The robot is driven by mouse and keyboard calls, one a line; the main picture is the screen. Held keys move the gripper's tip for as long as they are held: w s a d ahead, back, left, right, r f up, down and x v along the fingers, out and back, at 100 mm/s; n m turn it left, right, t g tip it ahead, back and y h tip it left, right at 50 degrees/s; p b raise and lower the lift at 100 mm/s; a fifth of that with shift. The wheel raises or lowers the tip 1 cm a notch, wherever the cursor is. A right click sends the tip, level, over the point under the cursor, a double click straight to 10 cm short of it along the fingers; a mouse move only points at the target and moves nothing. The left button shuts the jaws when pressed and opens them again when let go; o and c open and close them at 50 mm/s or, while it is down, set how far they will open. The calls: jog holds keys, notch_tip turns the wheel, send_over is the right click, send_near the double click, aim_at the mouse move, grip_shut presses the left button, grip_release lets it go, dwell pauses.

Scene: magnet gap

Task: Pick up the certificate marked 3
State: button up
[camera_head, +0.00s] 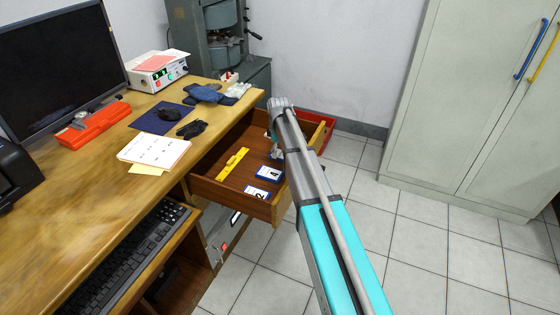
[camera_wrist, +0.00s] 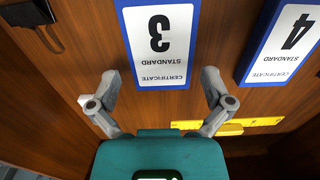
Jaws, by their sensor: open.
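The certificate marked 3 (camera_wrist: 161,62) is a white card with a blue border, lying on the wooden drawer bottom. It shows upside down at the top middle of the wrist view, its upper part cut off by the frame.
The certificate marked 4 (camera_wrist: 283,40) lies to the right in the wrist view; one marked 2 (camera_head: 257,192) is near the drawer front. A yellow level-like bar (camera_head: 233,163) lies in the open drawer (camera_head: 238,205). A dark object (camera_wrist: 28,13) is at upper left. The desk (camera_head: 85,215) stands left.

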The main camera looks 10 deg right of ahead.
jog(key=shift+f+b, duration=0.3)
jog(key=shift+f, duration=0.2)
jog(key=shift+c, duration=0.3)
jog(key=c, duration=0.9)
